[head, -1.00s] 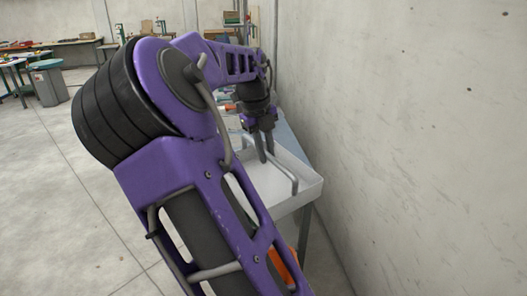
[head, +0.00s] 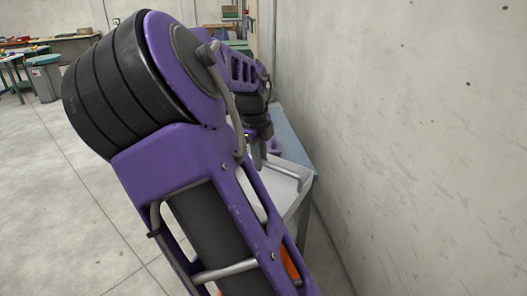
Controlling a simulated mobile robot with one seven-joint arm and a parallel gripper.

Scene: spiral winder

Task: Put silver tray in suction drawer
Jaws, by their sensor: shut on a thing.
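The light grey tray (head: 285,188) shows only in part beyond my purple arm, with a thin grey bar handle (head: 284,171) above it. My gripper (head: 259,158) points down at the far end of this bar and is shut. It appears shut on the tray by its bar, but the contact is small and partly hidden. My arm covers the tray's left and near parts. No suction drawer can be made out.
A blue-grey tabletop (head: 289,140) lies behind the tray, close to the concrete wall (head: 400,130) on the right. A grey bin (head: 45,78) and workbenches (head: 60,48) stand far left. The floor (head: 50,190) on the left is clear.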

